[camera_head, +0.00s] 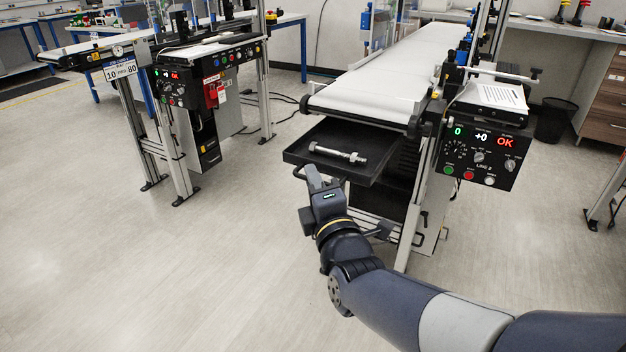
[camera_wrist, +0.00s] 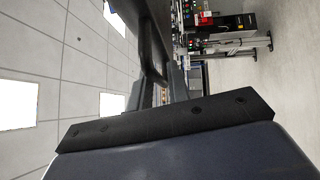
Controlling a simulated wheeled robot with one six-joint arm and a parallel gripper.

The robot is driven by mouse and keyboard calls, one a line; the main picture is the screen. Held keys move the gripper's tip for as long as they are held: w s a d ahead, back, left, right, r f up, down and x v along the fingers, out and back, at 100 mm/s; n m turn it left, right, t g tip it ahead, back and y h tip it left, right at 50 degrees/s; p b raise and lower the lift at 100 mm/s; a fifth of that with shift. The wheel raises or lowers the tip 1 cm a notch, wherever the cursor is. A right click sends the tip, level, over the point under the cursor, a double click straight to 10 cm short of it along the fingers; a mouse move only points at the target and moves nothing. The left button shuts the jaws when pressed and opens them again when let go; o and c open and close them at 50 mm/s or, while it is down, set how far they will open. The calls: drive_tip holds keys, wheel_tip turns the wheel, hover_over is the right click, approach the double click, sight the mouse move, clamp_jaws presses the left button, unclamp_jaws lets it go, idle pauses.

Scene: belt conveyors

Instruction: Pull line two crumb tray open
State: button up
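The line two crumb tray (camera_head: 375,172) is a shallow black tray that sticks out from under the front end of the line two conveyor. A silver bolt with nuts (camera_head: 338,154) lies in it. A small handle (camera_head: 299,172) shows at the tray's front left. My gripper (camera_head: 318,176) is at the tray's front edge, close beside the handle; I cannot tell if it touches or grips it.
The line two control panel (camera_head: 481,152) is right of the tray, showing green 0, +0 and red OK. The white belt (camera_head: 385,78) runs above the tray. Another conveyor station (camera_head: 205,85) stands at left. The floor (camera_head: 180,270) in front and to the left is clear.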

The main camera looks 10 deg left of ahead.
drive_tip(key=v, duration=1)
drive_tip(key=shift+p, duration=0.45)
drive_tip(key=shift+f, duration=0.1)
drive_tip(key=b+x, duration=0.1)
drive_tip(key=x, duration=0.9)
drive_tip(key=shift+w+a, duration=0.1)
drive_tip(key=shift+w, duration=0.45)
